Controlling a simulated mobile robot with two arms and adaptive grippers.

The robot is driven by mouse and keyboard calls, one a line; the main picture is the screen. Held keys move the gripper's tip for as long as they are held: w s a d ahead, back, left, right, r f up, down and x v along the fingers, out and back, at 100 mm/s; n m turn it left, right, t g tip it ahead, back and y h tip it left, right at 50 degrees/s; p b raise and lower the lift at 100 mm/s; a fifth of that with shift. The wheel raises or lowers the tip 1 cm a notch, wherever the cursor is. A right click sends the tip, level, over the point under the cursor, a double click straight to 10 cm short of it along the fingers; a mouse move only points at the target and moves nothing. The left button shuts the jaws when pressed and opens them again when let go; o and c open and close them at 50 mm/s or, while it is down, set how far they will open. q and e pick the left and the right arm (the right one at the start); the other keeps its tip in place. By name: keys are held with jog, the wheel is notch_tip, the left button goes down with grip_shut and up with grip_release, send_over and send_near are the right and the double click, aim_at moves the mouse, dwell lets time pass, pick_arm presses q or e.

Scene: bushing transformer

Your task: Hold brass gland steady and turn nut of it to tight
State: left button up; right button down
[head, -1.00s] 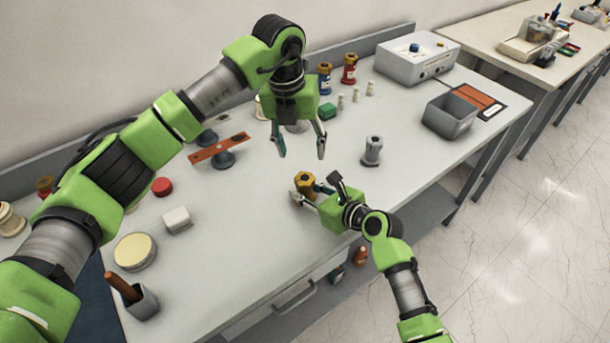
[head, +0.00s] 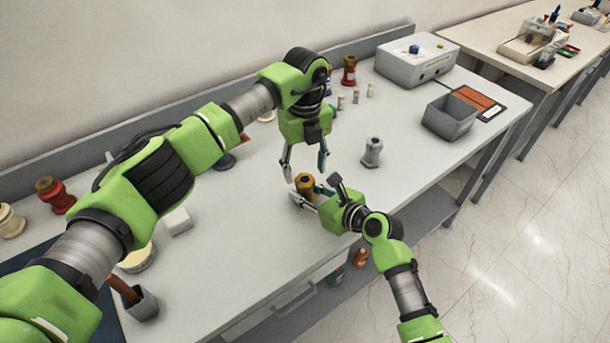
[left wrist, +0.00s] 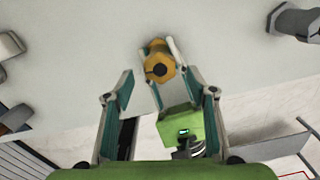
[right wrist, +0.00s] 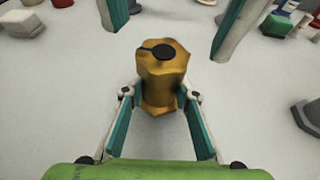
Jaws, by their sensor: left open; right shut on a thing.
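The brass gland (head: 305,185) stands upright on the white table, near its front edge. In the right wrist view its hexagonal upper nut (right wrist: 163,65) with a black top sits over a second hexagonal flange (right wrist: 160,100). My right gripper (head: 308,198) is shut on the gland low on its body, fingers on both sides. My left gripper (head: 304,172) is open and points down above and just behind the gland. In the left wrist view the gland (left wrist: 160,62) lies beyond and between the open fingertips; no contact shows.
A grey bushing (head: 372,152) stands to the right of the gland. A grey open bin (head: 449,116) and a grey instrument box (head: 417,60) are farther right. Small white parts and a red bushing (head: 349,71) stand at the back. The table front of the bin is clear.

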aim_at(305, 179)
pick_arm(q)
jog(key=shift+f, duration=1.6)
jog(key=c, duration=1.1)
